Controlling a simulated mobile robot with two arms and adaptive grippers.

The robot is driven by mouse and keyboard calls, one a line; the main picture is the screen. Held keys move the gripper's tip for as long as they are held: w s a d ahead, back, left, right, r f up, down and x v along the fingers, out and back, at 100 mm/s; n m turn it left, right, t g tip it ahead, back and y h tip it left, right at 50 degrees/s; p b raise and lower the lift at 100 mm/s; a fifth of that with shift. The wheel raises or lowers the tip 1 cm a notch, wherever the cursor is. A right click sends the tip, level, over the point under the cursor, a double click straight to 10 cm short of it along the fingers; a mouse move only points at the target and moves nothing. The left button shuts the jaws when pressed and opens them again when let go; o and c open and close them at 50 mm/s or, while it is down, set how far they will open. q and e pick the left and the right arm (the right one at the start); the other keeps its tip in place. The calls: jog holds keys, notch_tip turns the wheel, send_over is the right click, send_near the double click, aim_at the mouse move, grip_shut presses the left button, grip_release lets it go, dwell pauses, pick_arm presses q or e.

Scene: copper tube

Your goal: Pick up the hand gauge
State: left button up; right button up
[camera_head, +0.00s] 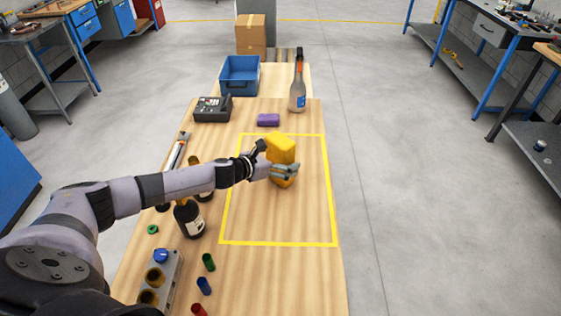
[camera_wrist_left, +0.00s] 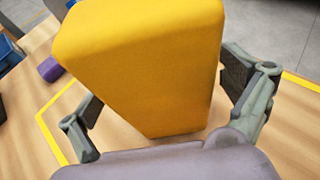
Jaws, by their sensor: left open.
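A chunky yellow body (camera_head: 281,149), which looks to be the hand gauge, stands inside the yellow taped rectangle on the wooden table. In the left wrist view it fills the upper middle as a smooth, tapering yellow shape (camera_wrist_left: 150,65). My left gripper (camera_head: 283,172) is at its near side, low down. Its fingers are open, one on each side of the yellow body, and narrow gaps appear to show beside it. The gripper and arm partly hide its lower part in the head view. My right gripper is not in view.
A purple block (camera_head: 268,120) lies just beyond the tape. A dark bottle (camera_head: 189,219) stands beneath my left arm. The right part of the taped area is clear.

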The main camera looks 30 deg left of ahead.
pick_arm(q)
jog(key=shift+s, duration=0.1)
jog(key=shift+a+r, duration=0.1)
jog(key=shift+c, duration=0.7)
jog(key=c, duration=1.5)
jog(key=shift+r, duration=0.15)
notch_tip(320, 180, up, 20)
jog(key=p, duration=0.6)
jog(key=shift+p, duration=0.3)
